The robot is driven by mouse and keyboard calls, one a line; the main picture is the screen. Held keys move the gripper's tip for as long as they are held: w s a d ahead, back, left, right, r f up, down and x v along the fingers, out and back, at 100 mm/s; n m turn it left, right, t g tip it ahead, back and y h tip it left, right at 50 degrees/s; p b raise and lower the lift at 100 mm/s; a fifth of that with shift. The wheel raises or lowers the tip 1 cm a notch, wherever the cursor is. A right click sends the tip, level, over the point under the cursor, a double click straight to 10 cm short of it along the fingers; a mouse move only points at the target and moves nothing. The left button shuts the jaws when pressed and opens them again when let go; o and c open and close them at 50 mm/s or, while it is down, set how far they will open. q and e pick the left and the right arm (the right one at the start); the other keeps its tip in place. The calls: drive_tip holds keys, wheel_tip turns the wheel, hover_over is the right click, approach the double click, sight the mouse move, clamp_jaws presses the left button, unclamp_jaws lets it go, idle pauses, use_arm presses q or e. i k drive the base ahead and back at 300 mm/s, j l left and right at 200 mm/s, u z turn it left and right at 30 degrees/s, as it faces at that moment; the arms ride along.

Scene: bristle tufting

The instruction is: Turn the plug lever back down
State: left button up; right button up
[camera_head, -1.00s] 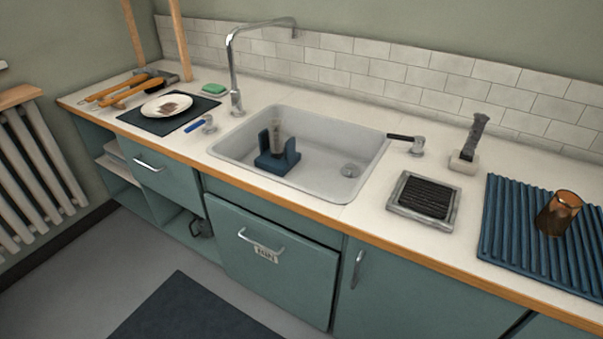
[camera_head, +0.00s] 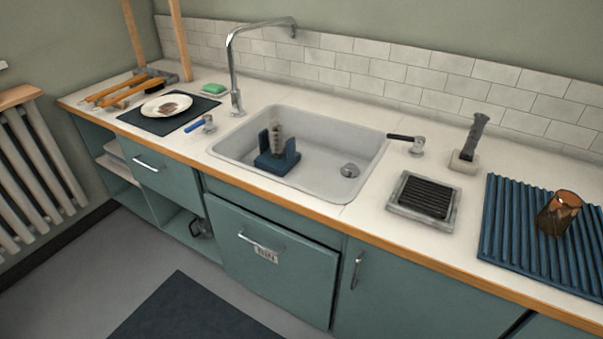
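A lever with a black handle (camera_head: 402,137) on a metal base (camera_head: 417,147) stands on the counter just right of the sink (camera_head: 318,187). Its handle lies about level and points left toward the basin. A second lever with a blue handle (camera_head: 194,126) on a metal base (camera_head: 209,124) stands left of the sink. No label shows which one works the plug. The round metal drain (camera_head: 349,170) is in the right part of the basin; whether it is open or closed is too small to tell. Neither of my grippers is in view.
A blue holder (camera_head: 277,161) with a brush-like piece stands in the basin, below the tall faucet (camera_head: 233,70). A dark grid tray (camera_head: 425,197), an upright handled tool (camera_head: 470,140) and a ribbed blue mat (camera_head: 510,238) with a brown glass (camera_head: 557,213) are at right.

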sight(418, 141)
drive_tip(key=i+j+z, duration=0.25)
drive_tip(key=i+z, duration=0.25)
drive_tip(key=i+j+z, duration=0.25)
drive_tip(key=j+z, duration=0.35)
drive_tip(key=z, duration=0.2)
drive_tip(key=j+z, duration=0.15)
drive_tip(key=z, duration=0.2)
drive_tip(key=k+j+z, duration=0.1)
drive_tip(key=z, duration=0.25)
